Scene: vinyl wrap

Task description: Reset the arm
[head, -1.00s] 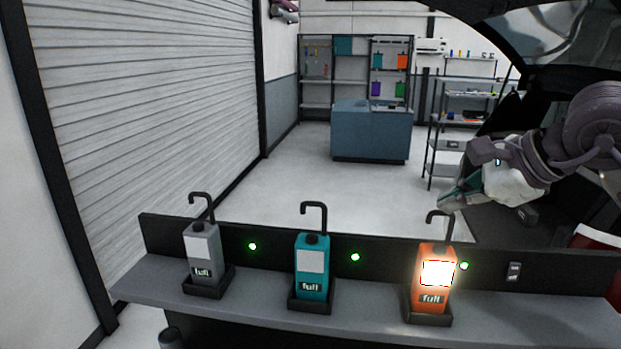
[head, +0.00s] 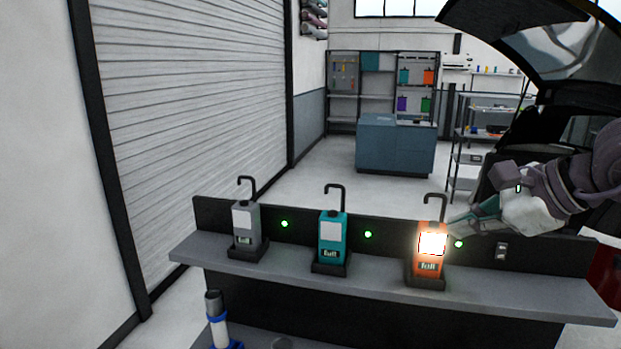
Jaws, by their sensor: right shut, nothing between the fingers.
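My right gripper (head: 465,219) comes in from the right on its dark and white arm. It is shut and empty, and its teal-grey fingers point left, close beside the upper part of the orange bottle (head: 428,264). I cannot tell whether it touches the bottle or its hook. The orange bottle stands upright in a black holder on the bench, with a brightly glowing front panel. A teal bottle (head: 332,243) and a grey bottle (head: 245,235) stand upright in their own holders to the left. My left gripper is not in view.
The grey bench (head: 383,281) has a dark back panel with green lights and a switch (head: 502,251). A roll on a blue stand (head: 217,322) is below at left. A blue counter (head: 395,148) and shelves stand behind. A car with a raised lid (head: 513,37) is at right.

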